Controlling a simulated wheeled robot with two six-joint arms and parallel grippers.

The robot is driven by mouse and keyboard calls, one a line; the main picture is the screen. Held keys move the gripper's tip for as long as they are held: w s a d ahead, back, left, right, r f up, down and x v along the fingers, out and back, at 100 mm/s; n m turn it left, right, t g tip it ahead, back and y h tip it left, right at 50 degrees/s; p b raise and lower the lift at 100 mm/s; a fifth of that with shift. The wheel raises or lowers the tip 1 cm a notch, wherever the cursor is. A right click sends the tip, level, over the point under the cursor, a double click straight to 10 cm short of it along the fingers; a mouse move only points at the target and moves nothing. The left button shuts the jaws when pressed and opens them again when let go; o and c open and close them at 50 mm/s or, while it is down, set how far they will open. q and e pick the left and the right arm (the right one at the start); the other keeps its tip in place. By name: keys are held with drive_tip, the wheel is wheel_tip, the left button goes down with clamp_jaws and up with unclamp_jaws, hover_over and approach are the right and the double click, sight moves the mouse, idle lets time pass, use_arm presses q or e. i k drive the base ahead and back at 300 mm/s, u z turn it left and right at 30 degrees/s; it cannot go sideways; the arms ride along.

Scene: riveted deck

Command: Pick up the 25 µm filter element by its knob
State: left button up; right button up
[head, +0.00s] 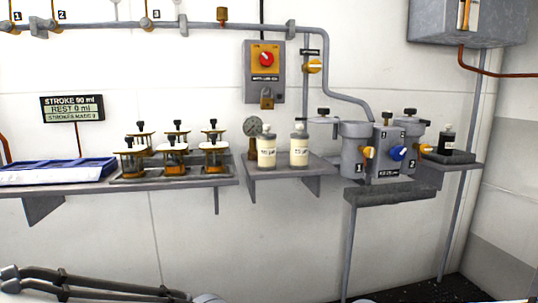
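Two cream cylindrical filter elements with grey tops and small knobs stand upright, apart, on the middle wall shelf (290,167). The left element (267,153) and the right element (299,153) each carry a small label. The print is blurred; the right one appears to read 25 µm, and the left one I cannot read surely. Neither of my grippers shows in the head view, and nothing touches the elements. Dark arm links, apparently mine, cross the bottom left corner.
A round gauge (252,127) stands close left of the elements. A grey twin filter housing (379,153) stands to their right. A left shelf holds several brass-coloured devices (174,155) and a blue-white tray (55,172). A padlocked switch box (264,72) hangs above.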

sight(299, 148)
drive_tip(key=u, duration=1.15)
drive_tip(key=i, duration=1)
drive_tip(key=z, duration=0.05)
